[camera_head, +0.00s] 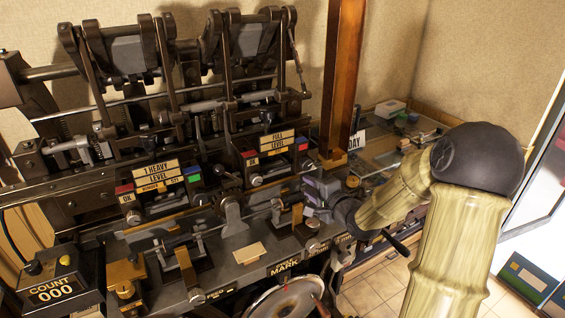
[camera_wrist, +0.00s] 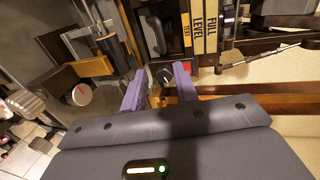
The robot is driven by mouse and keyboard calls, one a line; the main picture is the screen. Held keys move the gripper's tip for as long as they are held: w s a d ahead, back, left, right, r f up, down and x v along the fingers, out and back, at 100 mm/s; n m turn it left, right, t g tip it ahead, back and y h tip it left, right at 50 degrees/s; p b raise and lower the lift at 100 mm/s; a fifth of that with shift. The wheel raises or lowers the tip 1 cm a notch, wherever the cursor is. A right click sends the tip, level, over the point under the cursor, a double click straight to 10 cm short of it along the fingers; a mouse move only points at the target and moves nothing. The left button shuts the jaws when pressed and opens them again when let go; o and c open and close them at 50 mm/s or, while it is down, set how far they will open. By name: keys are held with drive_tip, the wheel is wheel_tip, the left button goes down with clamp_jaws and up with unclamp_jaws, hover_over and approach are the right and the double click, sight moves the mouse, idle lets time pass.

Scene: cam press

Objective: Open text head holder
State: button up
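The cam press (camera_head: 165,120) fills the left and middle of the head view. My gripper (camera_head: 318,197) is at the press's right end, below the panel marked FULL LEVEL (camera_head: 277,142). In the wrist view my gripper (camera_wrist: 159,85) has its two purple fingers apart. A small dark round knob (camera_wrist: 165,76) shows between or just beyond the fingertips; contact cannot be told. A brass flap (camera_head: 297,215) is just left of my gripper in the head view.
A brown upright post (camera_head: 343,80) rises behind my gripper. A second panel marked 1 HEAVY LEVEL (camera_head: 160,180) is on the left, with a COUNT box (camera_head: 52,285) at the front left. A round wheel (camera_head: 285,298) is below. A side table (camera_head: 385,150) stands behind.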

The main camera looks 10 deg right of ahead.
sight(283, 168)
drive_tip(key=shift+s+r, duration=0.15)
drive_tip(key=p+x, duration=0.2)
drive_tip(key=x, duration=0.6)
drive_tip(key=p+x, duration=0.3)
drive_tip(key=x, duration=0.5)
drive_tip(key=shift+w+r, duration=0.1)
drive_tip(key=shift+w, duration=0.35)
drive_tip(key=shift+w+a, duration=0.15)
drive_tip(key=shift+w, duration=0.2)
drive_tip(key=shift+c, duration=0.2)
clamp_jaws()
